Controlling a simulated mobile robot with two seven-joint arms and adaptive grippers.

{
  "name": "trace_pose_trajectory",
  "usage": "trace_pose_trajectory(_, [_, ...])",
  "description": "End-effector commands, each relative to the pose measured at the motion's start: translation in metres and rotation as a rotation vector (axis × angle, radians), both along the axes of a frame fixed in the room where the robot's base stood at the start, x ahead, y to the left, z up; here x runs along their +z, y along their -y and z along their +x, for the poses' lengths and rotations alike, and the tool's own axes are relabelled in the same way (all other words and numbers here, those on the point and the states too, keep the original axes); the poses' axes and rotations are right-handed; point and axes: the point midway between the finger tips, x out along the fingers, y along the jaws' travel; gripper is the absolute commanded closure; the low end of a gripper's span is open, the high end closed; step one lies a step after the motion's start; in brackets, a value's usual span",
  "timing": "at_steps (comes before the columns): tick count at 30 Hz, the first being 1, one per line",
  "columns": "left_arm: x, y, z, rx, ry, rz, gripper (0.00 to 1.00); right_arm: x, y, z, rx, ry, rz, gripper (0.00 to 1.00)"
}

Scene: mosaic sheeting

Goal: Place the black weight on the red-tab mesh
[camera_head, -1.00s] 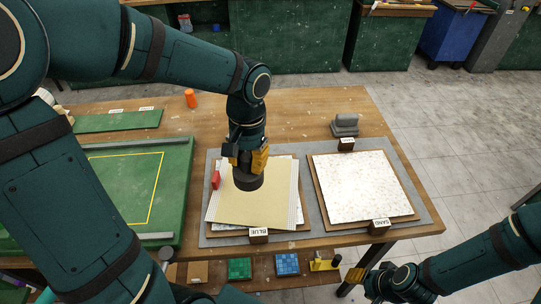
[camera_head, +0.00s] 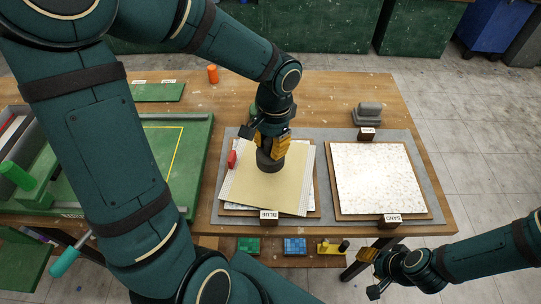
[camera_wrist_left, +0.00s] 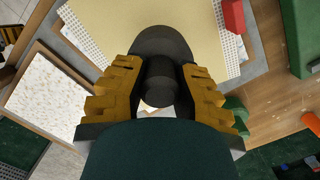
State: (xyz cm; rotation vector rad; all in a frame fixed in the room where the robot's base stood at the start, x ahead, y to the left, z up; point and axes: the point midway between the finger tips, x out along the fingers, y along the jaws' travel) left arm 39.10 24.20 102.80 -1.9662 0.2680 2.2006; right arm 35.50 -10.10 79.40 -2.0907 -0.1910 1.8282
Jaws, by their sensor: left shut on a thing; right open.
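The black weight (camera_head: 270,163) stands upright at the upper middle of the beige sheet (camera_head: 258,190). My left gripper (camera_head: 271,148) is shut on its narrow upper part; the wrist view shows the weight (camera_wrist_left: 160,45) between the yellow fingers (camera_wrist_left: 160,80). I cannot tell whether its base touches the sheet or is just above it. Beneath the beige sheet lie white mesh sheets (camera_head: 228,190), turned at differing angles. A red tab (camera_head: 232,159) sits at the stack's left edge; it also shows in the wrist view (camera_wrist_left: 233,15). My right gripper (camera_head: 370,270) is open and empty, off the table's front edge.
A white speckled sheet (camera_head: 380,180) lies on a board to the right, by the SAND label (camera_head: 389,220). The BLUE label (camera_head: 268,216) fronts the stack. A grey block (camera_head: 368,113) stands behind. A green board (camera_head: 178,140) lies left. An orange cylinder (camera_head: 212,74) is at the back.

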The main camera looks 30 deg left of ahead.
Motion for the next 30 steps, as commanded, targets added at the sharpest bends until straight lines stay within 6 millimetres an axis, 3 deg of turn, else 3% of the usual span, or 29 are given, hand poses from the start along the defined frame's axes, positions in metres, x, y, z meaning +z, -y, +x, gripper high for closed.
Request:
trace_pose_trajectory(11, [-0.038,0.0,0.0,0.0,0.001,0.0,1.0,-0.009,-0.001,-0.003,0.006,-0.006,0.002,0.53])
trace_pose_trajectory(23, [-0.042,0.0,0.001,0.0,0.003,0.0,1.0,-0.012,-0.001,-0.004,0.007,-0.009,0.002,0.53])
trace_pose_trajectory(24, [-0.041,0.0,0.0,0.001,0.001,0.0,0.56,-0.011,-0.001,-0.004,0.007,-0.009,0.002,0.53])
trace_pose_trajectory(25, [-0.041,0.0,0.0,0.001,0.001,0.0,0.5,-0.011,-0.001,-0.004,0.007,-0.009,0.002,0.53])
trace_pose_trajectory(30, [-0.041,0.0,0.0,0.001,0.001,0.0,0.5,-0.011,-0.001,-0.004,0.006,-0.008,0.002,0.53])
